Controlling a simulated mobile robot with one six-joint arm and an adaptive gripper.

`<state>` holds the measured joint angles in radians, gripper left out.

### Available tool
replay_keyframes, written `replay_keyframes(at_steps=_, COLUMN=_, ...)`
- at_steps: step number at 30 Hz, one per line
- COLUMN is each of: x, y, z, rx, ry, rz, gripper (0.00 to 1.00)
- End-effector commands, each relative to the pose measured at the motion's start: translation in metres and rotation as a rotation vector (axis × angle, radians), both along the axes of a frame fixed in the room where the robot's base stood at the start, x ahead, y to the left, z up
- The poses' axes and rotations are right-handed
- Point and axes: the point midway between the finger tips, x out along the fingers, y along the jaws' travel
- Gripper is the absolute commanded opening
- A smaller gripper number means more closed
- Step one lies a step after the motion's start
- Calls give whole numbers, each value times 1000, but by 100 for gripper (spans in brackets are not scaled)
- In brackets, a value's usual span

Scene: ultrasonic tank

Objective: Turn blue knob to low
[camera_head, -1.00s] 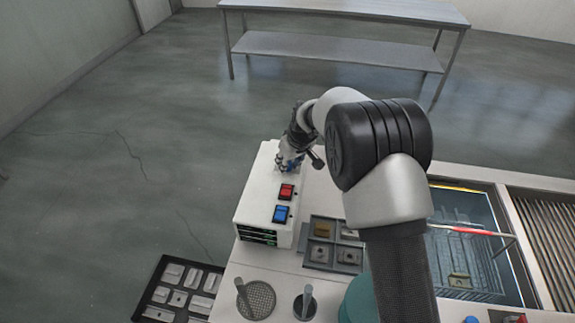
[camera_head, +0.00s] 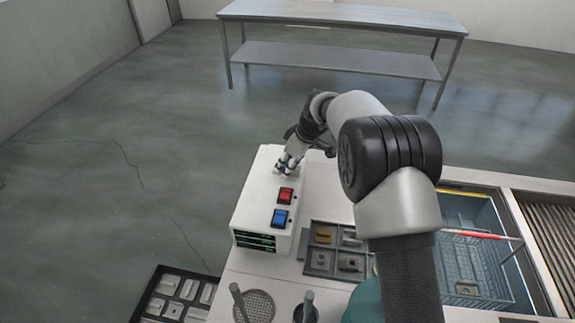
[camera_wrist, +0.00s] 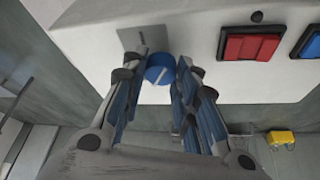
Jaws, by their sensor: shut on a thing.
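The blue knob (camera_wrist: 160,70) sits on the white control box (camera_head: 258,205) and has a pale pointer line across its face. In the wrist view it lies between the fingertips of my gripper (camera_wrist: 161,72). My gripper is shut on the knob, with one blue-padded finger on each side. In the head view my gripper (camera_head: 288,166) is at the far end of the box top, and the knob is mostly hidden by the fingers. A grey plate (camera_wrist: 142,38) with a small mark lies beside the knob.
A red switch (camera_head: 285,195) and a blue switch (camera_head: 280,218) are on the box near the knob. A tray of parts (camera_head: 320,262) stands right of the box, and a tank with a wire basket (camera_head: 470,262) is farther right. A metal table (camera_head: 340,18) stands behind.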

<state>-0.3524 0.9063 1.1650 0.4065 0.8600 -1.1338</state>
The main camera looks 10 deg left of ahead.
Motion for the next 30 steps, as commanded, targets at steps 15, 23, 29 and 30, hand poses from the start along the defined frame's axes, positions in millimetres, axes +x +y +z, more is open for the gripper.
replay_keyframes(at_steps=15, x=0, y=0, z=-1, rx=-1, ry=1, rz=0, gripper=44)
replay_keyframes(at_steps=23, x=0, y=0, z=0, rx=0, ry=0, rz=-1, gripper=48)
replay_keyframes(at_steps=29, x=0, y=-2, z=6, rx=0, ry=-2, rz=-2, gripper=48)
replay_keyframes(at_steps=30, x=0, y=-4, z=11, rx=1, ry=-3, rz=-2, gripper=48)
